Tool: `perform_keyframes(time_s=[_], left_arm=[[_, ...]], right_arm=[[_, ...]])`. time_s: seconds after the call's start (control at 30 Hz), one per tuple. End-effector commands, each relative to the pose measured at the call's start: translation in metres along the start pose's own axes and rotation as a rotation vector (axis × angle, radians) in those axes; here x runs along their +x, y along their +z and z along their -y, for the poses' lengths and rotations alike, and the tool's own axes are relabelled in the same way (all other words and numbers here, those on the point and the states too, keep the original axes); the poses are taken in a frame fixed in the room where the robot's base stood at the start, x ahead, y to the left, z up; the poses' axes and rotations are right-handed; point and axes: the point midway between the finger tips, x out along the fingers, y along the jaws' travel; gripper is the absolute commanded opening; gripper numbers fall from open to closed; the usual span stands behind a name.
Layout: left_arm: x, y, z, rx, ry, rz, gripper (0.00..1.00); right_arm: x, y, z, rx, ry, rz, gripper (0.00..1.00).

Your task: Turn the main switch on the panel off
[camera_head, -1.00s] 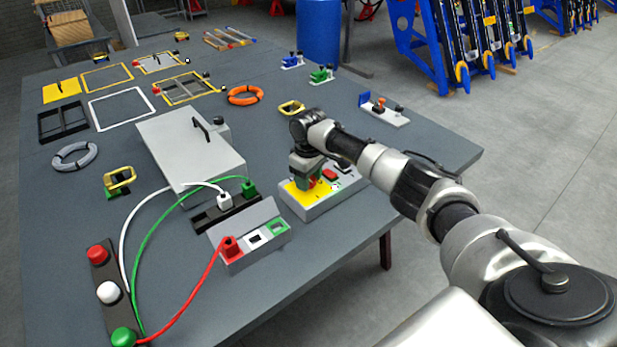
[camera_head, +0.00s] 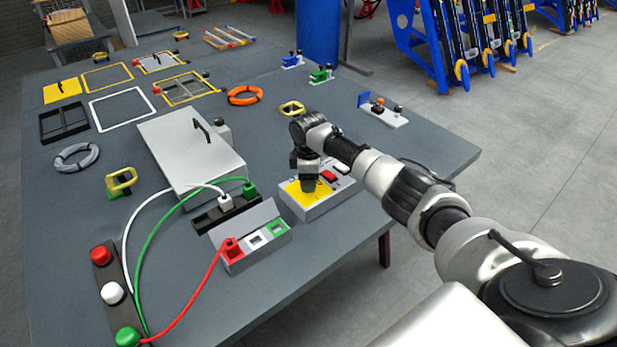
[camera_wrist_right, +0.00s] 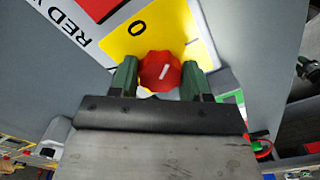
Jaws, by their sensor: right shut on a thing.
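The panel box (camera_head: 325,206) is grey-white with a yellow plate (camera_head: 296,191) and stands on the table. The main switch is a red knob (camera_wrist_right: 160,71) with a white line mark, on the yellow plate in the right wrist view. The line slants up to the right. A black "0" (camera_wrist_right: 137,27) is printed on the plate beyond the knob. My right gripper (camera_head: 308,190) reaches down over the plate. Its green fingers (camera_wrist_right: 160,80) are shut on the knob from both sides. In the head view the gripper hides the knob. My left gripper is out of view.
A socket box (camera_head: 242,262) with a red cable stands to the left. A grey case (camera_head: 180,145) lies behind that. The table's right part is mostly clear.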

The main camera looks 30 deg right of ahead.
Motion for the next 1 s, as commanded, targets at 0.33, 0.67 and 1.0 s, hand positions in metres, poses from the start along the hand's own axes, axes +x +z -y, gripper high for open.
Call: perform_keyframes(time_s=[0.33, 0.67, 1.0], left_arm=[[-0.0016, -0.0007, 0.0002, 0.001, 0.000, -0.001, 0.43], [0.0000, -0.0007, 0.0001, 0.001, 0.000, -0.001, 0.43], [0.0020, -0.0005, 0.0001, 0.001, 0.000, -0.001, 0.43]], right_arm=[[-0.0001, -0.0006, -0.0003, -0.330, -0.001, -0.002, 0.24], [0.0003, -0.0011, -0.0007, -0.631, 0.000, -0.002, 0.24], [0.0003, -0.0015, -0.0009, -0.848, 0.001, -0.002, 0.24]])
